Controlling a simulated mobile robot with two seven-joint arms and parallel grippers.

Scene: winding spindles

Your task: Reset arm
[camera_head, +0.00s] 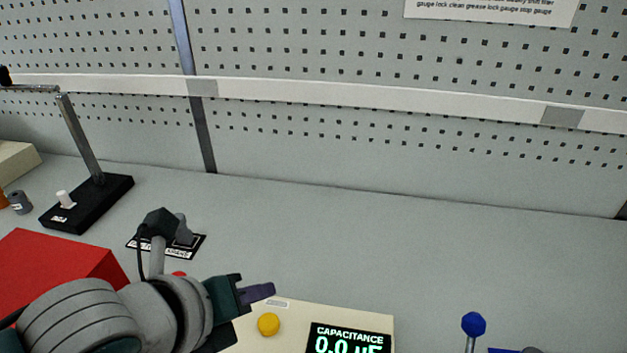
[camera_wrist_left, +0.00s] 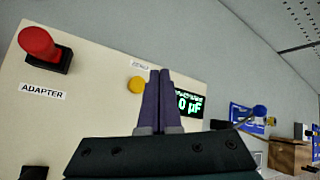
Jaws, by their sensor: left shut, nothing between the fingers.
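My left gripper (camera_head: 262,292) reaches in from the lower left in the head view, just above a cream meter box (camera_head: 290,312). Its purple fingers are together with nothing between them. They also show shut in the left wrist view (camera_wrist_left: 160,88), in front of the box's panel (camera_wrist_left: 90,110) and partly covering its display. The display (camera_head: 348,338) reads "CAPACITANCE 0.0 µF" in the head view. A yellow round button (camera_head: 268,324) is on the box, close to the fingers. My right gripper is in neither view.
A red box (camera_head: 60,262) lies at the left, beside my arm. Behind it stands a black-based stand (camera_head: 86,204) with a slanted post. A blue knob (camera_head: 473,324) rises at the lower right. A red knob (camera_wrist_left: 38,42) sits above an "ADAPTER" label. The back middle of the table is clear.

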